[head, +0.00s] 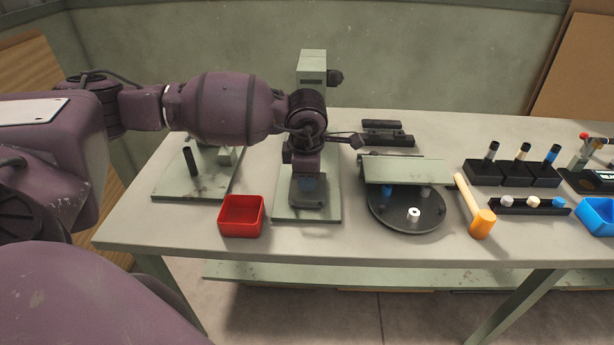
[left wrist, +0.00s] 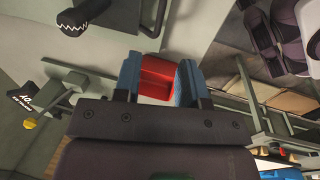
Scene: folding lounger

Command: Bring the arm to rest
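My left arm (head: 230,108) reaches in from the left in the head view, over the workbench. Its gripper (head: 308,188) hangs in front of a pale green press-like stand, its fingertips partly hidden by its dark body. In the left wrist view the two blue-padded fingers (left wrist: 160,82) are apart with nothing held between them. A red tray (left wrist: 158,72) shows through the gap, beyond the fingers. In the head view that red tray (head: 241,216) sits on the bench, left of the gripper and apart from it. My right gripper is not in view.
The green stand (head: 312,64) rises behind the gripper. Right of it are a round dark turntable (head: 404,214) under a green plate (head: 408,171), an orange-headed mallet (head: 481,222), black holders (head: 484,174) and a blue tray (head: 596,216). A green base with a post (head: 192,163) stands left.

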